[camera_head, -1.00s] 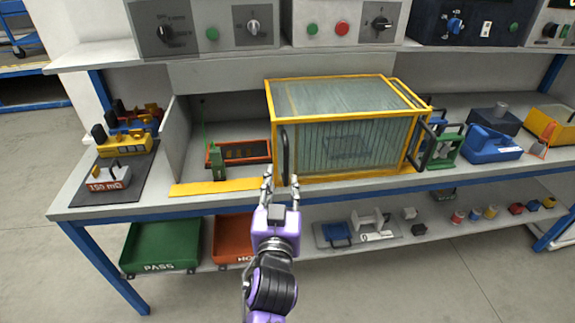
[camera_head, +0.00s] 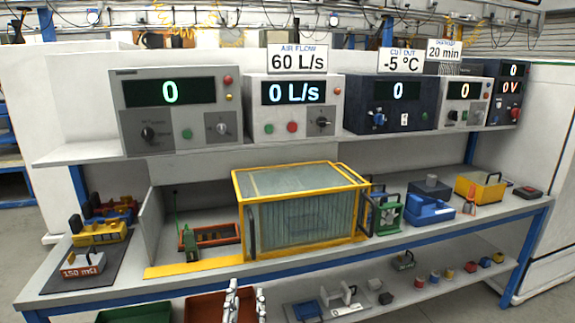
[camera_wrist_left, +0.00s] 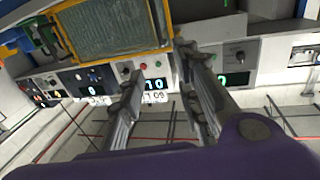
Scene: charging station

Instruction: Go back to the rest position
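My left gripper (camera_head: 246,290) is at the bottom edge of the head view, in front of the bench's front edge. Its two fingers point up and stand apart with nothing between them. In the left wrist view the same gripper (camera_wrist_left: 157,82) shows its separated fingers, with the room upside down behind them. The yellow-framed glass chamber (camera_head: 300,213) stands on the bench beyond the gripper, closed at the front, and the gripper is clear of it. It also shows in the left wrist view (camera_wrist_left: 105,30). My right gripper is not in view.
The bench (camera_head: 400,240) has a blue-edged front. A shelf above carries several instruments, including the air flow unit (camera_head: 295,108). Left are a 150 mΩ block (camera_head: 83,266) and a red tray (camera_head: 215,236). A green bin (camera_head: 135,313) and red bin (camera_head: 205,306) sit below.

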